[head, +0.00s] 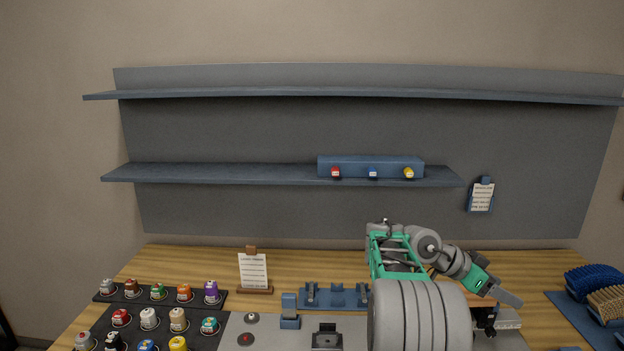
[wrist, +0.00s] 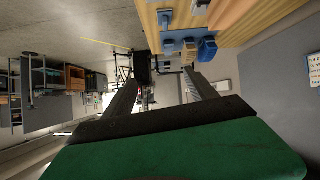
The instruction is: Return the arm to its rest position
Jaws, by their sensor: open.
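My arm rises at the lower right of the head view, with grey and green links over the wooden table (head: 190,262). My gripper (head: 508,297) is at its right end, angled down to the right above the table. In the wrist view my gripper (wrist: 160,88) shows two dark fingers spread apart with nothing between them. The wrist camera looks sideways across the room, with the table's wooden surface at the upper right.
A blue fixture (head: 335,297) and a note stand (head: 253,270) are mid-table. Shelves (head: 220,173) span the back wall.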

